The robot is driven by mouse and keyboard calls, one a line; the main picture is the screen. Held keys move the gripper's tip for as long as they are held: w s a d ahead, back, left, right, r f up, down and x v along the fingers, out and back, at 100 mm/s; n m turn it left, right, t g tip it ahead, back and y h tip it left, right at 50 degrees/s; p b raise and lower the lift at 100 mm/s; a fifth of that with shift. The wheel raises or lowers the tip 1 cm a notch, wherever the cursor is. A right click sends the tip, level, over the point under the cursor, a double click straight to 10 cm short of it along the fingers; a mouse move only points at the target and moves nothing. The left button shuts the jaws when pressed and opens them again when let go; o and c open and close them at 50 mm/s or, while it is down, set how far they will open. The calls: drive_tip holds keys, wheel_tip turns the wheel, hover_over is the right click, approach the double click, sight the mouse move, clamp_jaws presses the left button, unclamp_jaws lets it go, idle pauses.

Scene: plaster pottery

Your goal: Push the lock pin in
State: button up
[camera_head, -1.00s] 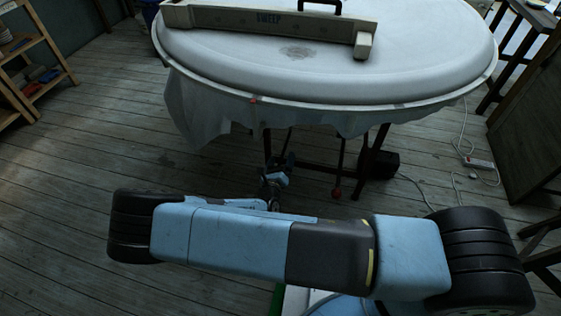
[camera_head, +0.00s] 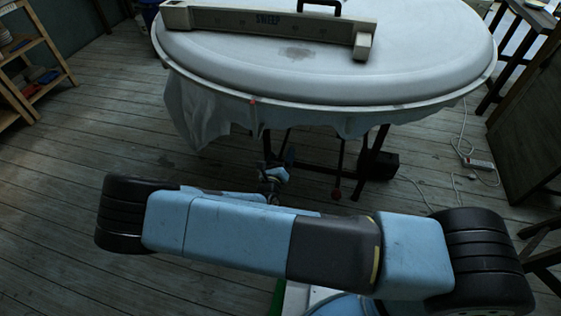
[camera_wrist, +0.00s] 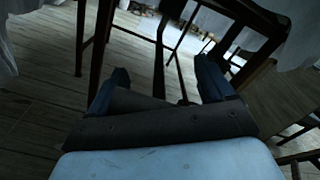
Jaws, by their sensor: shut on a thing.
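My gripper (camera_head: 275,172) is low beneath the near edge of the round table, beside a dark upright of its stand. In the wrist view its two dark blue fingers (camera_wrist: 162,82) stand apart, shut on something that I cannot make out. A thin dark rod (camera_wrist: 180,72) shows between them in that view. A small red spot (camera_head: 252,101) shows on the table's near rim. I cannot tell which part is the lock pin.
The round white table (camera_head: 220,75) carries a long pale bar (camera_head: 268,24) marked SWEEP. A pale cloth (camera_head: 200,115) hangs from its rim. The dark stand (camera_head: 372,155) is close to my gripper. A white cable (camera_head: 462,140) lies at right.

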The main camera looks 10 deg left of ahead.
drive_tip(key=shift+a+r, duration=0.35)
drive_tip(key=shift+r, duration=0.3)
drive_tip(key=o, duration=1.4)
drive_tip(key=shift+d, duration=0.1)
drive_tip(key=shift+s, duration=0.25)
drive_tip(key=s, duration=0.9)
drive_tip(key=s+a, duration=0.1)
drive_tip(key=s, duration=0.3)
drive_tip(key=shift+s, duration=0.15)
